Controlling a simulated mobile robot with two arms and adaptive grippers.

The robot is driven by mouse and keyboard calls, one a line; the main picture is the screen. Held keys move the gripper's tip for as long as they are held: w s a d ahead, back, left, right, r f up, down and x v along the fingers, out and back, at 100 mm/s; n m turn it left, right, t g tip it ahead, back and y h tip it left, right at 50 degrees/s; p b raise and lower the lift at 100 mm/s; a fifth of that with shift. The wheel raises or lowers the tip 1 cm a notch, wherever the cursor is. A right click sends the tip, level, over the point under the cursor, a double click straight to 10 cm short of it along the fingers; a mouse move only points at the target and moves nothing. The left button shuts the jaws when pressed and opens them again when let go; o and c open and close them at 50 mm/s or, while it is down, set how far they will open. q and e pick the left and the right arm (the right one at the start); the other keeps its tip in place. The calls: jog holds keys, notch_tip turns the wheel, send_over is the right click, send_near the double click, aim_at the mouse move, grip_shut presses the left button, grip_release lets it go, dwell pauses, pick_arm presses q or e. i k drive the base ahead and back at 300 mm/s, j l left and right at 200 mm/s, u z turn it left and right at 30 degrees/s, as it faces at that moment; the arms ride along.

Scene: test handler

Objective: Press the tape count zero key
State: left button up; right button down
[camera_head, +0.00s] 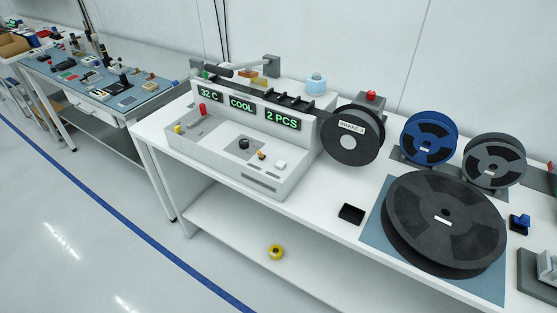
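The white test handler (222,166) stands on the white bench. Its three green displays read "32 C" (208,94), "COOL" (241,103) and "2 PCS" (282,118). On its sunken front deck are a black round knob (244,143), a small orange and black part (262,154) and a white block-like key (281,165) at the right. A red knob (202,109) and a yellow part (177,128) are at the left. No key label is readable, so I cannot tell which is the tape count zero key. Neither gripper shows.
A black reel (338,123) stands at the handler's right end. A large black reel (412,224) lies on a blue mat (372,224). Blue (420,124) and grey (484,148) reels stand behind. A black tray (351,214) lies in front. Yellow tape (276,252) is on the lower shelf.

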aim_at(280, 165)
jog(key=j, duration=2.15)
jog(key=i+z, duration=0.05)
jog(key=i, duration=0.05)
